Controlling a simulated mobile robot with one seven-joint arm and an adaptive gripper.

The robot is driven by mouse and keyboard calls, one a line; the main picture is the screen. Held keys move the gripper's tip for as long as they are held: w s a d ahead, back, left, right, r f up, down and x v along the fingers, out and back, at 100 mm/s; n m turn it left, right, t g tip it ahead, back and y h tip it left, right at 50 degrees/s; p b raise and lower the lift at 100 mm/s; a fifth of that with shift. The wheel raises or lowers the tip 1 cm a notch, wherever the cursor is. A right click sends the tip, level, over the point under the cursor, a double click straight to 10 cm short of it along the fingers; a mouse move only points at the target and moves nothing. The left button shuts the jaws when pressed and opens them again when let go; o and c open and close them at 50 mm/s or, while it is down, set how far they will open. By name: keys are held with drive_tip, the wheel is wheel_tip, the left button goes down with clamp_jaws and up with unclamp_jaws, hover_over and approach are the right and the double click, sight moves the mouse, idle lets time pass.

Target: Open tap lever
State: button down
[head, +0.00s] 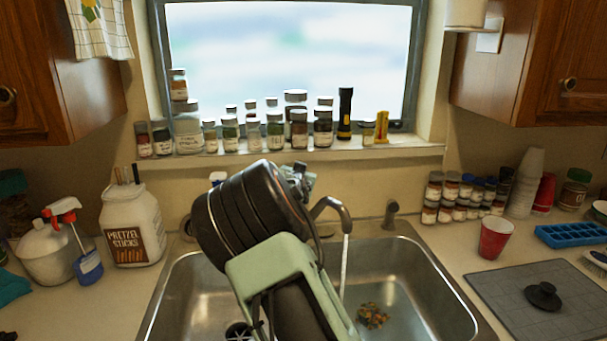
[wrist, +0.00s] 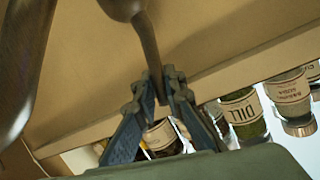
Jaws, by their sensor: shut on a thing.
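The tap's curved metal spout (head: 334,204) rises behind the sink, and a thin stream of water (head: 345,262) runs from it into the right basin. In the wrist view, the tap lever (wrist: 149,45) is a slim dark metal rod coming from a rounded body at the top. My gripper (wrist: 160,88) is shut on the lever's end, one finger on each side. In the head view my gripper (head: 301,180) shows only partly, beyond my arm, which hides the lever and tap base. A large blurred metal piece, probably the spout, fills the wrist view's left edge (wrist: 25,60).
A pretzel jar (head: 131,222) and spray bottles stand left of the sink (head: 420,300). A red cup (head: 495,237) and grey mat (head: 500,318) are at right. Brownish scraps (head: 372,315) lie in the right basin.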

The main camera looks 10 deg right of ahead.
drive_tip(key=shift+w+a+g, duration=0.15)
drive_tip(key=shift+w+g, duration=0.05)
drive_tip(key=shift+g, duration=0.1)
drive_tip(key=c, duration=2.3)
unclamp_jaws()
drive_tip(key=shift+o, duration=0.2)
drive_tip(key=shift+s+r, duration=0.1)
drive_tip(key=shift+s, duration=0.05)
drive_tip(key=v, duration=1.1)
drive_tip(key=shift+s, duration=0.4)
drive_tip(key=shift+a, duration=0.1)
